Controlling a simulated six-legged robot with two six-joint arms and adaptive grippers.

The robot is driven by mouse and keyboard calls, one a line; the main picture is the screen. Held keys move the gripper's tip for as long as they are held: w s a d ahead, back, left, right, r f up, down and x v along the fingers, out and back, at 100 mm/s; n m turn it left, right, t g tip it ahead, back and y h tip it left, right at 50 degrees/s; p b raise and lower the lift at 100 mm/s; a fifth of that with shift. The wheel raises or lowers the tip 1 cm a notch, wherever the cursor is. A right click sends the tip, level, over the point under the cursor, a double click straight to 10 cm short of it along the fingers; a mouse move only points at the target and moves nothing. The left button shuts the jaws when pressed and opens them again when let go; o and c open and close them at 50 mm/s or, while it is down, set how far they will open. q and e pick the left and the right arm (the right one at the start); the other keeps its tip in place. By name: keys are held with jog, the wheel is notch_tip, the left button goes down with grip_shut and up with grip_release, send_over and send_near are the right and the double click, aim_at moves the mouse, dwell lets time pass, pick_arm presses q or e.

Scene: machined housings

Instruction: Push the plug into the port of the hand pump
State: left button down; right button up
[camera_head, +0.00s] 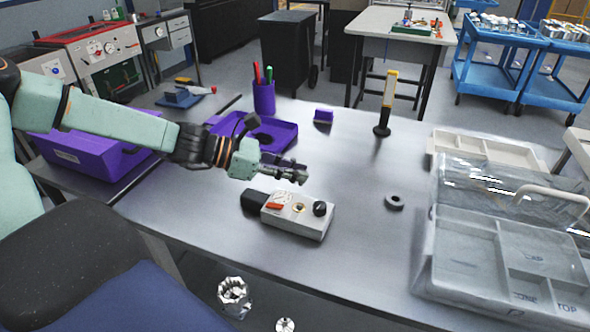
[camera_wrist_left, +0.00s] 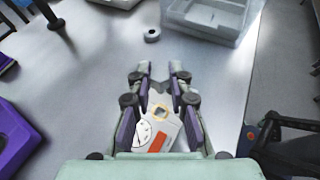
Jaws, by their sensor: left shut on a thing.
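The hand pump (camera_head: 290,222) is a light grey box lying on the table, with a gauge, a red lever (camera_head: 277,206), a black knob (camera_head: 320,208) and a black end at its left. Its port (camera_head: 299,207) is a brass-rimmed hole on top; it also shows in the left wrist view (camera_wrist_left: 160,110). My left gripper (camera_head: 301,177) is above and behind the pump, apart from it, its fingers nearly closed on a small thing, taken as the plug. The plug is mostly hidden by the fingers in both views. My right gripper is in neither view.
A grey ring (camera_head: 394,202) lies right of the pump. A clear-lidded case (camera_head: 465,250) fills the table's right side. Behind are a purple tray (camera_head: 287,131), a pen cup (camera_head: 264,98) and a yellow-topped stand (camera_head: 386,105).

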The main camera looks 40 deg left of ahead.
aim_at(292, 208)
pick_arm(q)
jog(key=shift+a+f+b, duration=0.1)
jog(key=shift+f+b, duration=0.95)
jog(key=shift+f, duration=0.1)
jog(key=shift+a+f+b, duration=0.2)
jog(key=shift+f+b, duration=0.35)
jog(key=shift+f, duration=0.05)
jog(key=shift+d+f+b, duration=0.15)
jog(key=shift+f+b, duration=0.5)
jog(key=shift+b, duration=0.05)
jog(key=shift+f+b, duration=0.5)
jog(key=shift+f, duration=0.1)
jog(key=shift+f+b, duration=0.65)
jog(key=shift+b, duration=0.05)
jog(key=shift+f+b, duration=0.6)
jog(key=shift+f, duration=0.05)
jog(key=shift+f+b, duration=0.3)
